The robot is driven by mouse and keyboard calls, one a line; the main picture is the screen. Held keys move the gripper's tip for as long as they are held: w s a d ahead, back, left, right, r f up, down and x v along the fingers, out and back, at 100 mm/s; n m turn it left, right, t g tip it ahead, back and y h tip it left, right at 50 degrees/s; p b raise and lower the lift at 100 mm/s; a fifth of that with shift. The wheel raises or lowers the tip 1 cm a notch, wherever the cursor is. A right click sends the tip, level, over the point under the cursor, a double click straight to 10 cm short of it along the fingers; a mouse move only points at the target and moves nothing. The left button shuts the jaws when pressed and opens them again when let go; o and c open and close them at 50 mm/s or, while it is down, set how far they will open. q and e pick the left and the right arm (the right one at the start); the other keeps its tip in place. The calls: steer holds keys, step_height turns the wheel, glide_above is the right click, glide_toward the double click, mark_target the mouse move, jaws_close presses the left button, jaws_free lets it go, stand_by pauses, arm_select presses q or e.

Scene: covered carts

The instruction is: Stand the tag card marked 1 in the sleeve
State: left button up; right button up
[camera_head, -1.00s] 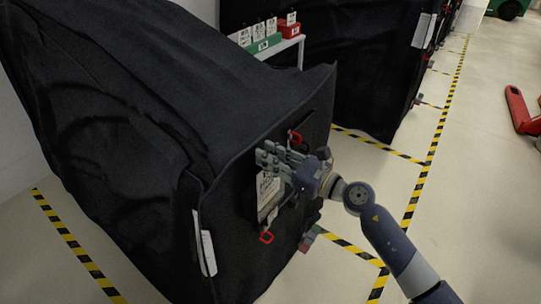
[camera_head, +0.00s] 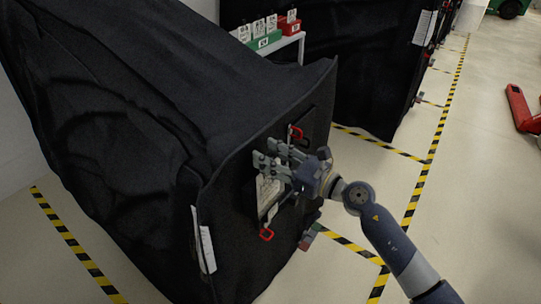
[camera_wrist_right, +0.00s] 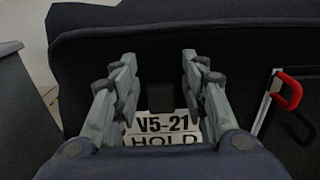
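A white card (camera_head: 268,191) printed "V5-21 HOLD" stands upright at the dark sleeve on the front of the black covered cart; it also shows in the right wrist view (camera_wrist_right: 166,126). Its lower part is hidden there by my gripper body. My right gripper (camera_head: 268,156) is at the card's upper end. I cannot make out a mark 1 on this card. My left gripper is out of view.
Red handles (camera_head: 267,235) flank the sleeve; another shows in the wrist view (camera_wrist_right: 289,90). White tag cards stand in a green holder (camera_head: 264,42) and a red holder (camera_head: 288,27) on a white table.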

steer(key=shift+d, duration=0.1)
steer(key=v, duration=1.2)
